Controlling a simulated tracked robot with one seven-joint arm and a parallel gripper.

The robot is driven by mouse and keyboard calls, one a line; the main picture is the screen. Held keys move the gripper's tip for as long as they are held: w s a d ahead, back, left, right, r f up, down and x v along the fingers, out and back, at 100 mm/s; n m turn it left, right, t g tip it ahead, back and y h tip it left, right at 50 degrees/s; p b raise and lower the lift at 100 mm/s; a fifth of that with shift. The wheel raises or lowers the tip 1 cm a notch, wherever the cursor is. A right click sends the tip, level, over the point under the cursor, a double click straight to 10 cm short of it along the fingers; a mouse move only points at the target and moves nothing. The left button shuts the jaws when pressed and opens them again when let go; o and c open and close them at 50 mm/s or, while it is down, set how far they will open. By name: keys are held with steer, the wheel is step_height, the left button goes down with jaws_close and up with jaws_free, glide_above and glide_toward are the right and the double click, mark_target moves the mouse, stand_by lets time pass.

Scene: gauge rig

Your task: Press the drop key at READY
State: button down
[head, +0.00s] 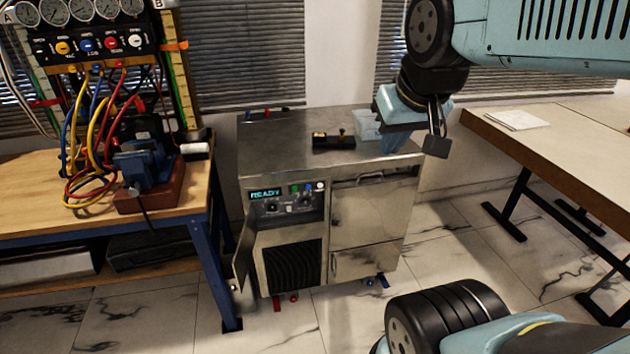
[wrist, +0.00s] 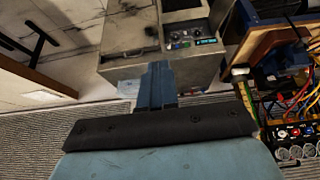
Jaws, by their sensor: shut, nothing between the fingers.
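The steel cabinet (head: 350,185) stands in the middle of the head view. Its front panel has a lit display (head: 265,193) reading READY, with a row of small coloured keys (head: 301,188) beside it and knobs below. I cannot tell which one is the drop key. In the wrist view the lit display (wrist: 208,41) and keys (wrist: 180,44) are at upper right, seen turned over.
A black block (head: 334,141) and a clear tray (head: 367,124) are on the cabinet top. A panel door (head: 244,245) stands open at its left. The left bench (head: 60,205) holds a vise and hoses; a table (head: 560,150) is at right.

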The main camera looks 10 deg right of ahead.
mark_target(320, 186)
steer(key=w+d+f+n+t, duration=0.1)
steer(key=w+d+f+n, duration=0.15)
steer(key=w+f, duration=0.75)
steer(key=w+d+f+n, duration=0.1)
steer(key=w+d+f, duration=0.2)
steer(key=w+f, duration=0.8)
steer(key=w+a+f+t+y, duration=0.1)
steer(key=w+f+y, duration=0.3)
steer(key=f, duration=0.5)
steer(key=w+a+f+n+t+y, duration=0.1)
steer(key=w+a+f+t+y, duration=0.1)
steer(key=f, duration=0.8)
steer(key=w+a+y, duration=0.1)
steer(key=w+a, duration=0.1)
steer(key=w, duration=0.1)
steer(key=shift+w+a+y, duration=0.15)
steer(key=shift+w+y, duration=0.05)
steer(key=shift+y, duration=0.2)
steer(key=shift+f, duration=0.1)
steer(key=shift+w, duration=4.4)
